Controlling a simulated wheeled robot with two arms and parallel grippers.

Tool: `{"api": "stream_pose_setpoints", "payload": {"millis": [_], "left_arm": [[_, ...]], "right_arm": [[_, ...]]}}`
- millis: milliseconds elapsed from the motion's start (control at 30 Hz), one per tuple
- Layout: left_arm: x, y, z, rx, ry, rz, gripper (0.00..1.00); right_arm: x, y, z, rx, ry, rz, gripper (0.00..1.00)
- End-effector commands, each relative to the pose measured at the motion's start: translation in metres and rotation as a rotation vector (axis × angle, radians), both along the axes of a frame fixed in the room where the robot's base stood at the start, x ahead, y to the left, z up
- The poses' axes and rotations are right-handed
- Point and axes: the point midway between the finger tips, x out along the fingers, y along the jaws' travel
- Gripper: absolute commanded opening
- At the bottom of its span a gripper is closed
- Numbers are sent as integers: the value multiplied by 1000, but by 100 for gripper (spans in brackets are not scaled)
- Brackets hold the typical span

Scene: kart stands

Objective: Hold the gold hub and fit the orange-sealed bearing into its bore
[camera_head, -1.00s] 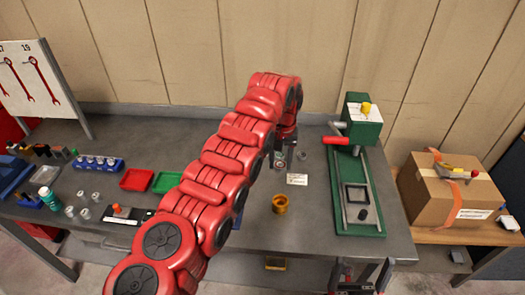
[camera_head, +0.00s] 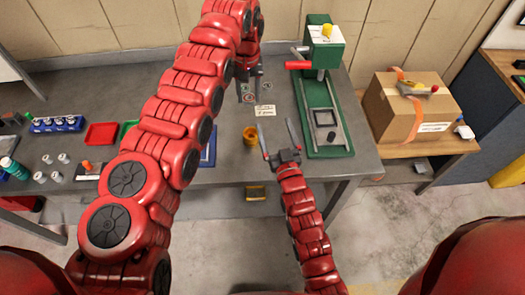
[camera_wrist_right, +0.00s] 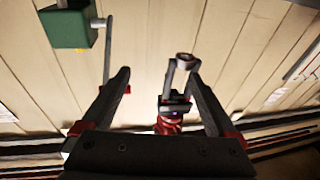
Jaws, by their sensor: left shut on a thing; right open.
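The gold hub (camera_head: 250,136) stands on the grey workbench (camera_head: 222,170) near its front edge in the head view. My right gripper (camera_head: 276,127) is open and empty just right of the hub, its left finger close beside it. I cannot tell whether that finger touches. My left gripper (camera_head: 249,91) is shut, beyond the hub and close over the bench. In the right wrist view a small grey ring, seemingly the bearing (camera_wrist_right: 185,60), is at the tips of my left gripper (camera_wrist_right: 181,75). Its orange seal is not clear. The hub is not visible in that view.
A green press (camera_head: 322,130) with a red handle (camera_head: 298,65) stands right of the hub. A white card (camera_head: 265,111) lies beyond the hub. Red (camera_head: 100,135) and green trays and small cups are left. A cardboard box (camera_head: 405,105) stands on a lower table at right.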

Motion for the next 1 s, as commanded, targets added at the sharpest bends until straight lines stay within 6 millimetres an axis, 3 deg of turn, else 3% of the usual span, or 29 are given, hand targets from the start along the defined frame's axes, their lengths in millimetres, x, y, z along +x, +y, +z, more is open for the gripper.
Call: {"api": "stream_pose_setpoints", "payload": {"millis": [133, 300, 567, 667, 1000], "left_arm": [[0, 0, 0, 0, 0, 0, 0], [0, 0, 0, 0, 0, 0, 0], [0, 0, 0, 0, 0, 0, 0], [0, 0, 0, 0, 0, 0, 0], [0, 0, 0, 0, 0, 0, 0]], "right_arm": [[4, 18, -39, -40, 223, 28, 93], [-3, 30, -73, -80, 419, 49, 93], [-10, 37, -96, -108, 542, 60, 93], [-3, 39, -100, -109, 545, 61, 93], [50, 52, -123, -109, 545, 60, 93]]}}
